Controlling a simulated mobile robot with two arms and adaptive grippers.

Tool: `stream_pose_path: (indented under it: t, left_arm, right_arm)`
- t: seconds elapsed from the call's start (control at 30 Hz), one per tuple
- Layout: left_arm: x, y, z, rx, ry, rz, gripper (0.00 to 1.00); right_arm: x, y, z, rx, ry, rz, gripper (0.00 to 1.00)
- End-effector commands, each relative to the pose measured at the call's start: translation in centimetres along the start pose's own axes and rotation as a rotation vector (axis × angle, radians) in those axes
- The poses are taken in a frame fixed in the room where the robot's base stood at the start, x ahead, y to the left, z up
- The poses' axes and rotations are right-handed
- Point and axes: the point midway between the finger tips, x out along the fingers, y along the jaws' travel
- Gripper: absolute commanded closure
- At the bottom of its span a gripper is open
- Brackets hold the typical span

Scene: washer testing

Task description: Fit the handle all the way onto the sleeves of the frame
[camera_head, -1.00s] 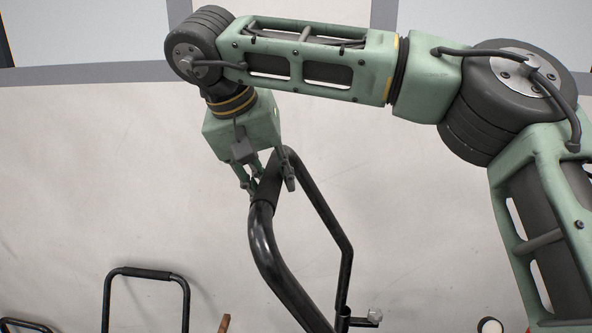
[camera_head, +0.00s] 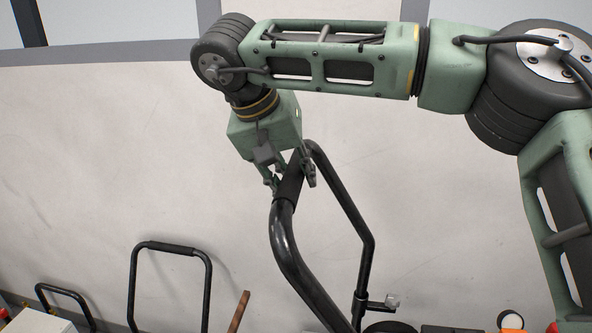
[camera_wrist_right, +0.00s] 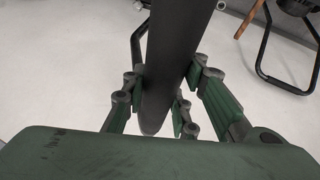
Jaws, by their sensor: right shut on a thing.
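The handle (camera_head: 286,250) is a bent black tube in the middle of the head view, with a dark grip section at its top. My right gripper (camera_head: 293,184) is shut on the grip section, and its fingers stand on both sides of the tube. In the right wrist view the dark tube (camera_wrist_right: 174,60) runs between the fingers (camera_wrist_right: 165,103). The handle's far leg (camera_head: 366,265) runs down to a joint with a small side knob (camera_head: 391,301). I cannot tell whether that joint is a sleeve of the frame. The near leg's lower end is out of view. My left gripper is not in view.
Another black hoop-shaped handle (camera_head: 170,247) stands at lower left, with a smaller one (camera_head: 64,290) farther left. A brown stick-like piece (camera_head: 238,312) is beside them. A white box (camera_head: 40,322) is at the bottom left corner. The pale floor around my gripper is clear.

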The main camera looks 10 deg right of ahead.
Motion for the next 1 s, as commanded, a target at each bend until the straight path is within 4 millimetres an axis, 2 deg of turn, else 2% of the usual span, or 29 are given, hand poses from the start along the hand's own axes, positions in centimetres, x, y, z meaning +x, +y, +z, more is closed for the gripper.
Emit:
stream_pose_path:
  t: [1.0]
  left_arm:
    - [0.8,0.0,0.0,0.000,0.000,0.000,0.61]
  right_arm:
    - [2.8,-1.1,1.1,-0.001,0.004,-0.004,1.00]
